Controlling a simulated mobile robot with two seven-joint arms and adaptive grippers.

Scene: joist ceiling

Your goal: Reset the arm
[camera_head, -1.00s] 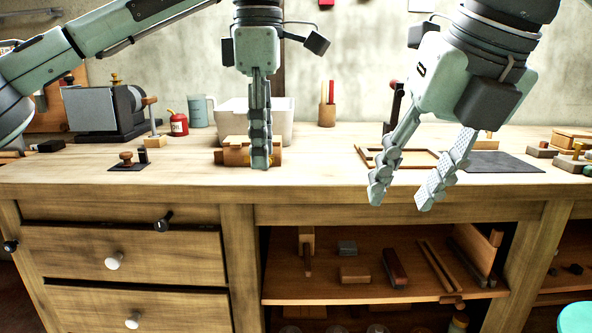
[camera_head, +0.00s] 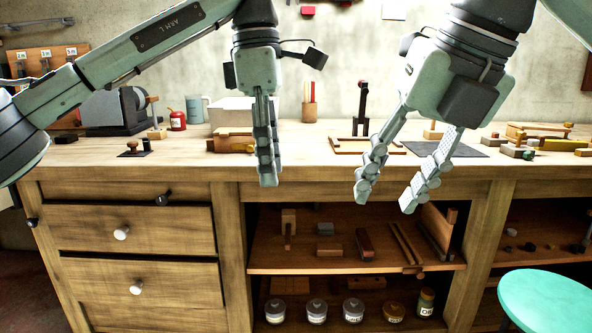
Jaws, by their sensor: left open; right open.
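My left gripper (camera_head: 268,182) points straight down in front of the workbench's front edge, left of the middle. I see it edge-on, its fingers overlapping in the picture, and it holds nothing visible. My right gripper (camera_head: 385,203) hangs tilted to the lower left, before the bench's front edge. Its two fingers are clearly spread with nothing between them. The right arm comes in from the upper right.
The workbench (camera_head: 310,170) carries a wooden block (camera_head: 232,141), a white bin (camera_head: 231,111), a wooden frame (camera_head: 350,147) and a dark mat (camera_head: 445,149). Drawers (camera_head: 130,228) are below left, a shelf (camera_head: 340,262) with blocks below right. A green stool (camera_head: 548,300) stands at the lower right.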

